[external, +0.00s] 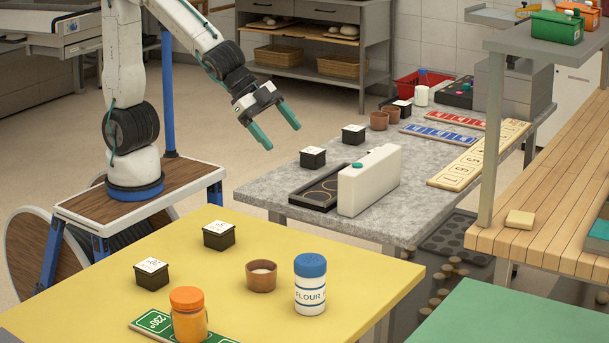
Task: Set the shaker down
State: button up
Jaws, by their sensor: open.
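The flour shaker (310,286), white with a blue lid and a "FLOUR" label, stands upright on the yellow table (380,283). An orange jar with an orange lid (188,314), possibly another shaker, stands on a green card marked 230° (152,322) at the table's front. A second white container with a blue cap (422,92) stands far back on the grey stone counter. My gripper (279,133) is open and empty, its green fingers apart in the air over the floor, left of the grey counter. It touches none of these things.
Beside the flour shaker are a small brown bowl (261,276) and two black boxes with white tops (219,235). The grey counter (300,229) holds a black tray (318,195) and an upright cream box (368,181). The yellow table's right side is clear.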

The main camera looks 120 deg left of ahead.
jog(key=s+n+g+h, duration=0.1)
jog(key=s+g, duration=0.6)
jog(key=s, duration=2.4)
jog(key=shift+s+d+f+n, duration=0.15)
jog(key=shift+s+d+n, duration=0.15)
jog(key=shift+d+n, duration=0.15)
